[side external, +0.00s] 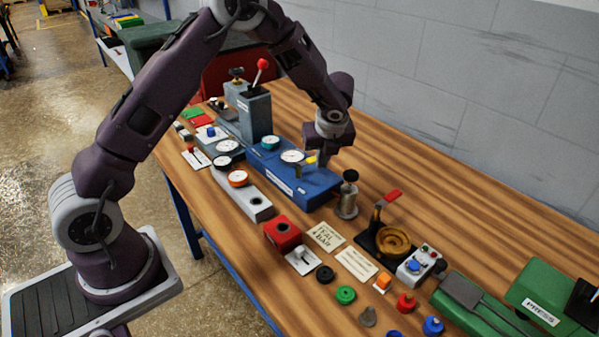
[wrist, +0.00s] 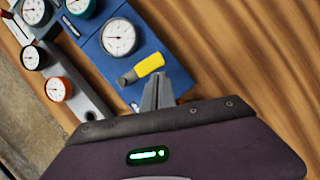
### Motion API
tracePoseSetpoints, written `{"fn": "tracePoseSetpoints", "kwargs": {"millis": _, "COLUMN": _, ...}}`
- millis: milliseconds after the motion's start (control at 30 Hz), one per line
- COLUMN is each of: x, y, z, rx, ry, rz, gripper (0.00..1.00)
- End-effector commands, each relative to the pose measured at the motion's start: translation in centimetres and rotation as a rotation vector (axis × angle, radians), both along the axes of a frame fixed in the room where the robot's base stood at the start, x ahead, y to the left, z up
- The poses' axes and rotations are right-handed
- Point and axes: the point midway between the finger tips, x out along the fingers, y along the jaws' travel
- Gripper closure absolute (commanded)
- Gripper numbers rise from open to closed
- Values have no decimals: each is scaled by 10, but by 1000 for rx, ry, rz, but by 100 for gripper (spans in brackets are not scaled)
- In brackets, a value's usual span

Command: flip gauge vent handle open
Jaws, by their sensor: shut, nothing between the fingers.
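A small handle with a yellow grip (wrist: 150,65) and a metal stem sits on the blue gauge block (wrist: 180,75), beside a white-faced gauge (wrist: 119,37). In the wrist view the grip points up and to the right. The yellow grip also shows in the side view (side external: 311,159), close to my gripper (side external: 322,163). In the wrist view my gripper's fingertips (wrist: 159,78) are shut and empty, just below the yellow grip. I cannot tell whether they touch it.
A grey block with black and orange gauges (side external: 238,179) lies in front of the blue block. A metal post with a black knob (side external: 348,195) stands to its right. A red block (side external: 283,233) and several small parts are nearer. Bare wood lies behind.

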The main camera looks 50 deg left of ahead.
Motion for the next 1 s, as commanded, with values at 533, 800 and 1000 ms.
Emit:
{"fn": "tracePoseSetpoints", "kwargs": {"millis": 533, "x": 8, "y": 10, "z": 0, "rx": 1, "ry": -1, "rz": -1, "gripper": 100}}
{"fn": "tracePoseSetpoints", "kwargs": {"millis": 800, "x": 8, "y": 12, "z": 0, "rx": 3, "ry": 0, "rz": -1, "gripper": 100}}
{"fn": "tracePoseSetpoints", "kwargs": {"millis": 1000, "x": 8, "y": 13, "z": 1, "rx": 4, "ry": -1, "rz": 0, "gripper": 100}}
